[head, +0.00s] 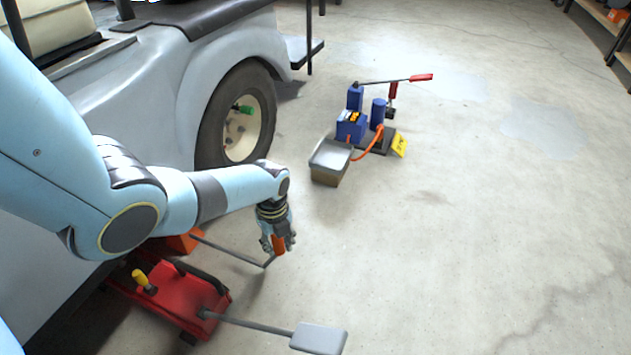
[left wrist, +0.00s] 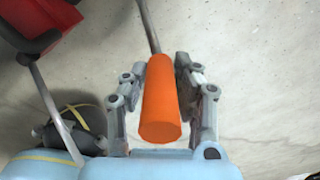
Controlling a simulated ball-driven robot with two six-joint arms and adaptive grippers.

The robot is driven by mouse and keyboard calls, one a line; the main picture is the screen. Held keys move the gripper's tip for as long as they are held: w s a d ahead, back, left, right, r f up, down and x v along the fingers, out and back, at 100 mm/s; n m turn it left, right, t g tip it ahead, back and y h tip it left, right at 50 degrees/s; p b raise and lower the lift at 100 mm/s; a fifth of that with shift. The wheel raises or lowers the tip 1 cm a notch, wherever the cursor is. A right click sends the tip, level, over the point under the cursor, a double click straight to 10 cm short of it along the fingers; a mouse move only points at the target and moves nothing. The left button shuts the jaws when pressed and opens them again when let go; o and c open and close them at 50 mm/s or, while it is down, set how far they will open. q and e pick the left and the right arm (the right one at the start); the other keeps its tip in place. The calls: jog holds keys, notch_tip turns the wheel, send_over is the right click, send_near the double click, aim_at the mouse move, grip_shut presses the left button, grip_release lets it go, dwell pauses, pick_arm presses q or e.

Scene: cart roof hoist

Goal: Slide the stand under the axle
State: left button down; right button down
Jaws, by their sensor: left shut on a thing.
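My left gripper (head: 277,243) is shut on an orange handle (head: 279,246) beside the cart. In the left wrist view the handle (left wrist: 160,100) lies between the two fingers (left wrist: 166,98). A thin grey rod (head: 232,250) runs from the handle left to an orange body (head: 184,241), which appears to be the stand. The stand is on the floor at the cart's side, mostly hidden behind my left arm and the red floor jack (head: 180,295). The axle is hidden under the cart (head: 150,80). My right gripper is out of view.
The jack has a yellow knob (head: 141,279) and a grey pedal (head: 318,338) reaching out over the floor. A wheel (head: 243,122) is behind my arm. A blue pump (head: 352,126) and a grey-topped box (head: 331,158) stand beyond. The floor at right is clear.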

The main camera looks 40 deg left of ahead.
pick_arm(q)
jog(key=s+a, duration=0.2)
jog(key=a, duration=0.6)
jog(key=shift+s+a+b, duration=0.2)
jog(key=shift+b, duration=0.25)
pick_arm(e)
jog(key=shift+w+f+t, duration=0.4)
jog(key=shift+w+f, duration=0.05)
pick_arm(q)
jog(key=shift+a, duration=0.1)
jog(key=c, duration=1)
grip_release()
jog(key=shift+a, duration=0.1)
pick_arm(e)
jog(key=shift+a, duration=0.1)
pick_arm(q)
notch_tip(320, 180, up, 12)
